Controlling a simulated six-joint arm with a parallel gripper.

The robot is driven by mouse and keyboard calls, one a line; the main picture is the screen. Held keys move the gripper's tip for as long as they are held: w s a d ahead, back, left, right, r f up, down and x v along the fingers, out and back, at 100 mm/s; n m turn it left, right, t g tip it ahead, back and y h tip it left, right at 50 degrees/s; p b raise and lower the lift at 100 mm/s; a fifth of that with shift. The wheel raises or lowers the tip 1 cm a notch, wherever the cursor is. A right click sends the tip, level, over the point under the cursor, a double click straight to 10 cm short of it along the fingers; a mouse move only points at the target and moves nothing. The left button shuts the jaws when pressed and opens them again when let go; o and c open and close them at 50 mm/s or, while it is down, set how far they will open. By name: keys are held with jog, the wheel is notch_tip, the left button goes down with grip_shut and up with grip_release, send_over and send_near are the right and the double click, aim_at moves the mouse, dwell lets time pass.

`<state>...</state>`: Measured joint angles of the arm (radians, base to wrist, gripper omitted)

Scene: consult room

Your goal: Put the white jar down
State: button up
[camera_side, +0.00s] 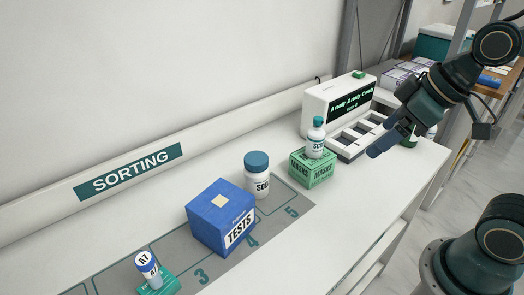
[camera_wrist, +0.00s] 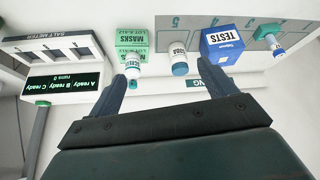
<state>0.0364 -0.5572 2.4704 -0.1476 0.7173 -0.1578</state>
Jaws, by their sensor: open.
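The white jar (camera_side: 258,184) has a blue lid and a partly hidden dark label. It stands upright at the back of the grey numbered mat (camera_side: 215,268), behind and right of the blue TESTS box (camera_side: 221,218). In the wrist view the jar (camera_wrist: 179,60) appears between the fingers in the picture, upside down. My gripper (camera_side: 390,138) is up at the right of the side view, well apart from the jar. In the wrist view my gripper (camera_wrist: 160,74) has its fingers spread with nothing held between them.
A white bottle with a teal cap (camera_side: 316,140) stands on a green MASKS box (camera_side: 312,171). Behind it is a white device with a lit display (camera_side: 350,100) and slotted bays. The mat's right end is bare.

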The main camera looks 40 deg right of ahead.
jog(key=w+a+f+n+y, duration=0.3)
jog(key=w, duration=0.4)
jog(key=w+a+f+n+y, duration=0.2)
jog(key=w+a+f+n, duration=0.15)
jog(key=w, duration=0.35)
jog(key=t+y, duration=0.3)
jog(key=t, duration=0.1)
send_over(268, 168)
jog(key=shift+w+f, duration=0.15)
jog(key=shift+f, duration=2.8)
jog(key=shift+f, duration=0.1)
jog(key=shift+f, duration=1.85)
jog(key=shift+f, duration=0.15)
jog(key=shift+f, duration=1.3)
jog(key=shift+x, duration=1.5)
